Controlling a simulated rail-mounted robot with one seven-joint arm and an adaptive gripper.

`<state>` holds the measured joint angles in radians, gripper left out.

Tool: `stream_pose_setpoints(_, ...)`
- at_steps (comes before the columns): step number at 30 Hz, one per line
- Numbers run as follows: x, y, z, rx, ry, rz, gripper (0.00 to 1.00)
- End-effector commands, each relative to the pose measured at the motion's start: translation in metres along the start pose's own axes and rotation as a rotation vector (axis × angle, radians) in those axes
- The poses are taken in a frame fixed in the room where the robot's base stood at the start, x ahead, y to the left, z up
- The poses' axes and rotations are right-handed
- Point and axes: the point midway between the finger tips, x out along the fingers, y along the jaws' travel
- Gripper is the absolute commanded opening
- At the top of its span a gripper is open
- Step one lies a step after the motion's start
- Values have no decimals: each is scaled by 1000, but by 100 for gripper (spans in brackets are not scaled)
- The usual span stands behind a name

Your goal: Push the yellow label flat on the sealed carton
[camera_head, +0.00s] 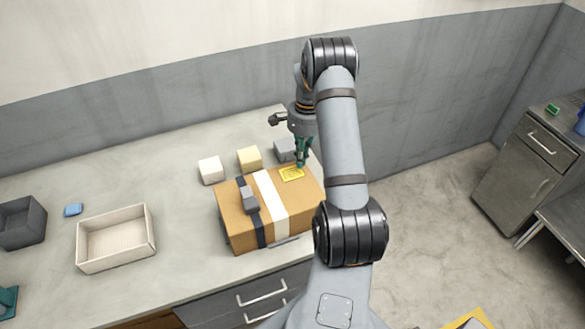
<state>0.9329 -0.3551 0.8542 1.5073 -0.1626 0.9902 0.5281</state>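The sealed carton (234,224) is a brown box near the counter's front edge. A white band (268,196) and a dark strap run over it. The yellow label (290,173) lies on the carton's top, toward the back right; at this size I cannot tell whether it lies fully flat. My gripper (301,163) points down at the label's back right edge. Its fingertips look close together, but I cannot tell whether they are shut or whether they touch the label.
A grey block (249,198) sits on the carton over the dark strap. White (211,170), yellow (249,159) and grey (284,149) blocks stand behind the carton. An open pale tray (152,237), a blue block (73,210) and a dark bin (22,224) are at left.

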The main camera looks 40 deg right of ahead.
Motion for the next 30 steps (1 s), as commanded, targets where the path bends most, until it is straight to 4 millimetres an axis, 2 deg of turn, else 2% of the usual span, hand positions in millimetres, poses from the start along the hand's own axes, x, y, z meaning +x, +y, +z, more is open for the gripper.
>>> stream_pose_setpoints(5,-6,0,0,1,1,-2,0)
stream_pose_setpoints(8,-20,-1,-1,1,3,-3,0)
stream_pose_setpoints(15,-69,-1,-1,1,4,-4,0)
stream_pose_setpoints(21,-103,-1,0,0,3,-3,0)
stream_pose_setpoints(25,-115,-1,0,-1,2,-1,0)
stream_pose_setpoints(30,-121,0,0,0,1,0,0)
